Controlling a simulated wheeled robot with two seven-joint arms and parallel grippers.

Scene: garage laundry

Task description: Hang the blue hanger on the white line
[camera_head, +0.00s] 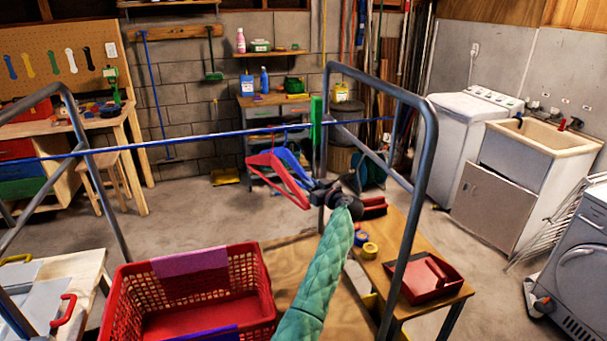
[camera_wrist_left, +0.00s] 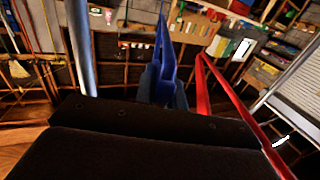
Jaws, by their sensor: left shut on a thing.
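My left gripper (camera_head: 322,192), on the green-sleeved arm, is shut on the blue hanger (camera_head: 291,163). The blue hanger is up near the rack's line, partly behind the red hanger (camera_head: 272,161). In the left wrist view the blue hanger (camera_wrist_left: 164,48) rises from between the fingers, and the red hanger (camera_wrist_left: 219,82) is close on its right. The line (camera_head: 190,140) across the rack looks blue; I see no clearly white one. The red hanger is at this line. I cannot tell whether the blue hanger's hook touches the line. My right gripper is out of view.
The grey rack frame (camera_head: 420,170) stands around my arm, with a post close to the gripper. A red basket (camera_head: 125,300) sits below left. A wooden table (camera_head: 440,292) with a red tray (camera_head: 432,297) and tape rolls (camera_head: 370,250) is at right. Open floor lies behind.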

